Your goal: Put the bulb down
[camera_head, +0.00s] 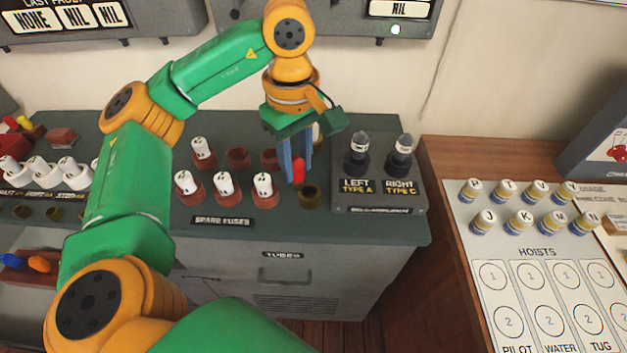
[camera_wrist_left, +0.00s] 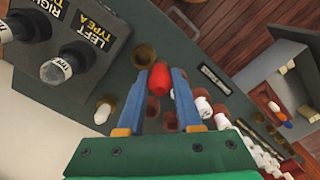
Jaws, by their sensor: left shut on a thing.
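My left gripper (camera_head: 295,175) is shut on a red bulb (camera_head: 299,170) and points down over the dark green counter. In the left wrist view the red bulb (camera_wrist_left: 158,78) sits between the two blue fingertips (camera_wrist_left: 160,75). An empty brass cup (camera_head: 311,195) stands just in front and to the right of the bulb; a brass cup also shows beyond the bulb in the left wrist view (camera_wrist_left: 146,57). I cannot tell whether the bulb touches anything below. A pale bulb-like thing (camera_head: 317,133) is partly hidden behind the gripper. My right gripper is not in view.
White spare fuses (camera_head: 224,184) stand in red holders left of the gripper, with empty holders (camera_head: 238,158) behind. A grey box with two dark lamps (camera_head: 380,190), labelled left and right, stands close on the right. The counter's front strip is clear.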

